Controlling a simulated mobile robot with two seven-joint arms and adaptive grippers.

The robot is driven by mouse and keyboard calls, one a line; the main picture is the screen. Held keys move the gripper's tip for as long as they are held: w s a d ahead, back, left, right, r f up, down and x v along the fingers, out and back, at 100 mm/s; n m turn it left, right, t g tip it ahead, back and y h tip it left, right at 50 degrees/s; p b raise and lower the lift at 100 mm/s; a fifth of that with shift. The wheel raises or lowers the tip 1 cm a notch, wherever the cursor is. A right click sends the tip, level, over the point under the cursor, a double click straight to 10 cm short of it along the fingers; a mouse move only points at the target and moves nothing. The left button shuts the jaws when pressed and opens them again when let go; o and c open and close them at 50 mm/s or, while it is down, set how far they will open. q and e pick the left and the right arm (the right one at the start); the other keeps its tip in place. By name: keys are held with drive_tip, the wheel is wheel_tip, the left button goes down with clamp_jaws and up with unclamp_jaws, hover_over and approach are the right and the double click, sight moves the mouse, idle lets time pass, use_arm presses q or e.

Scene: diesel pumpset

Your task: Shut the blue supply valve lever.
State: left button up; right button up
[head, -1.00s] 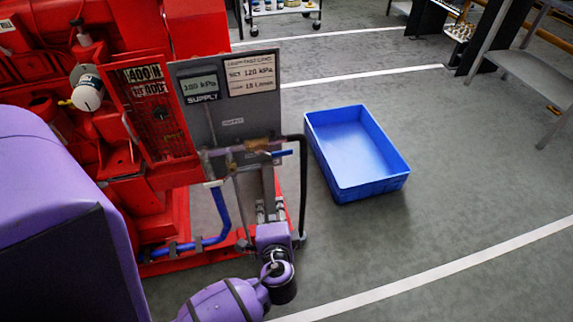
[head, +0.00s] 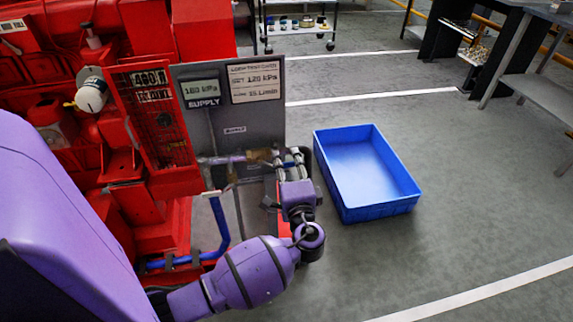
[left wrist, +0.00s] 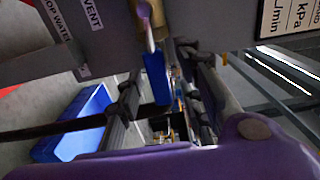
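The blue valve lever (left wrist: 156,78) shows in the left wrist view, hanging below a brass-coloured fitting on the grey panel. In the head view the brass valve body (head: 262,156) sits on the pipe at the panel's lower edge, and my gripper hides most of the lever. My left gripper (head: 289,160) is at the right end of the valve. Its dark fingers are apart in the left wrist view, one on each side of the lever, with a gap visible at least on the left. I cannot tell whether either finger touches it. My right gripper is not in view.
The grey panel (head: 235,123) with its supply display (head: 201,89) stands right behind the valve. The red pumpset (head: 160,188) fills the left, with a blue pipe (head: 219,228) below. A blue crate (head: 385,211) stands on the floor to the right.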

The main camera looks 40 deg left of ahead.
use_arm(q)
clamp_jaws()
